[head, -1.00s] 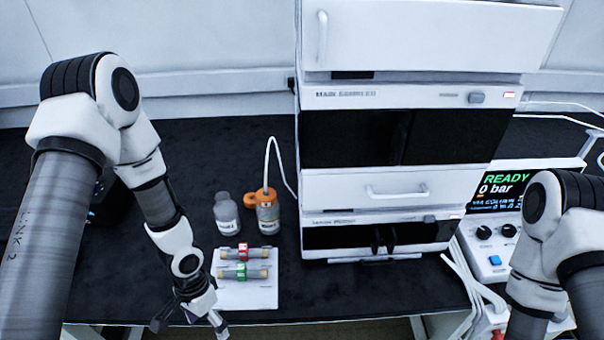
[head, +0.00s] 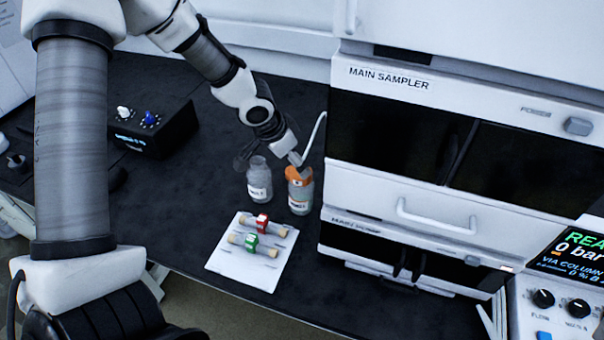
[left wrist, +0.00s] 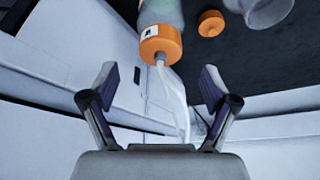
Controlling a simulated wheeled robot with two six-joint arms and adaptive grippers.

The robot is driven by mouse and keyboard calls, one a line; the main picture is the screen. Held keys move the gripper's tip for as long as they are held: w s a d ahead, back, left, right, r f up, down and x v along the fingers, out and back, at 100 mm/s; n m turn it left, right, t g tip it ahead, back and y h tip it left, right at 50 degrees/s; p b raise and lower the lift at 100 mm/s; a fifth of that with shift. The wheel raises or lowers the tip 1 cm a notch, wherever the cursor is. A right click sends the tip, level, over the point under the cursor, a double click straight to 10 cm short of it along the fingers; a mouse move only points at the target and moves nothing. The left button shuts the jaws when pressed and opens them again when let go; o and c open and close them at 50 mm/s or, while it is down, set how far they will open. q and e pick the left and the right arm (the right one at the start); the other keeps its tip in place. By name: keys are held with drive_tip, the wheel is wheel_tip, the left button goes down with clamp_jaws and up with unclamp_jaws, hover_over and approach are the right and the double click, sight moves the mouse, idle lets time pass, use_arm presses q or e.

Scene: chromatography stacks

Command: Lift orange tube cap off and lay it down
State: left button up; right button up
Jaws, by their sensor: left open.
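A bottle (head: 300,198) with an orange tube cap (head: 298,175) on top stands left of the sampler stack. In the left wrist view the orange tube cap (left wrist: 161,45) is seated on its bottle (left wrist: 161,12), with a pale tube (left wrist: 175,95) running from it. My left gripper (head: 272,158) is at the bottle tops; in the left wrist view it (left wrist: 158,80) is open, its fingers wide apart. The cap appears ahead of the fingers, not gripped. In the head view the gripper partly hides the cap. My right gripper is not in view.
A clear bottle (head: 258,180) stands left of the capped bottle. A second orange cap (left wrist: 210,23) lies on the bench near them. A white tray (head: 222,262) with red- and green-banded columns lies in front. A black box (head: 155,135) stands left; dark bench between is clear.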

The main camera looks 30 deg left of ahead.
use_arm(q)
drive_tip(key=x, duration=0.5)
drive_tip(key=shift+r+b, duration=0.1)
drive_tip(key=shift+b, duration=0.25)
drive_tip(key=c, duration=1.3)
drive_tip(key=shift+r, duration=0.1)
